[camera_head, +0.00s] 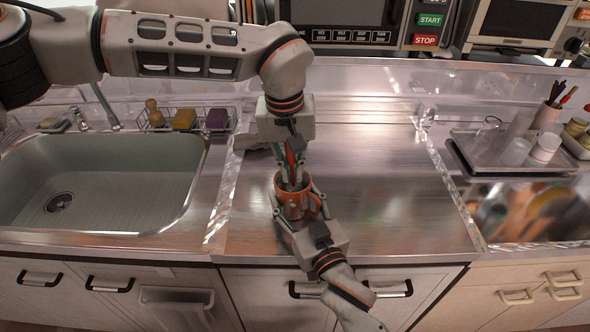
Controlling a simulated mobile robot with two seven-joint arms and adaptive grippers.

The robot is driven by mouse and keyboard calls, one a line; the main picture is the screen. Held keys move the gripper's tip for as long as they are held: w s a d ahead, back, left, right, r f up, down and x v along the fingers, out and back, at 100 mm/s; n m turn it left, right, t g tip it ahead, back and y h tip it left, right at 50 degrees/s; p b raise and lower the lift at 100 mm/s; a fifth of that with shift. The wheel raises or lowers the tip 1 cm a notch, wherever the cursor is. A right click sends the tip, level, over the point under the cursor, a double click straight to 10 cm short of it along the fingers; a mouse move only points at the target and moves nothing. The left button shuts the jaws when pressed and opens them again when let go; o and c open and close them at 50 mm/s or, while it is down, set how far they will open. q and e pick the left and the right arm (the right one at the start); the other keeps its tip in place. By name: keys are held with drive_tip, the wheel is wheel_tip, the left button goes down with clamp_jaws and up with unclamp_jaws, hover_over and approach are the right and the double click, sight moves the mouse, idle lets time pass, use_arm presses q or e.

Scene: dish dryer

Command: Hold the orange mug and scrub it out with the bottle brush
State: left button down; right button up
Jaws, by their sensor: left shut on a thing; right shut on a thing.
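The orange mug (292,206) is upright over the steel counter, near its front left part, with its opening facing up. My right gripper (298,212) reaches in from the front and is shut on the mug, with fingers on both sides of it. My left gripper (291,180) comes down from above, shut on a thin thing right over the mug's opening. That thing is mostly hidden by the fingers; it appears to be the bottle brush, and its head does not show. I cannot tell how deep it sits in the mug.
A sink (100,180) is at the left, with a wire rack (227,113) of sponges behind it. A tray (476,160) with cups stands at the right. A machine with start and stop buttons (425,40) is at the back. The steel counter (390,190) right of the mug is clear.

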use_arm(q)
drive_tip(key=shift+s+d+f, duration=0.1)
drive_tip(key=shift+d, duration=0.2)
drive_tip(key=shift+w+a, duration=0.3)
drive_tip(key=shift+a, duration=0.2)
drive_tip(key=shift+s, duration=0.8)
idle(3.0)
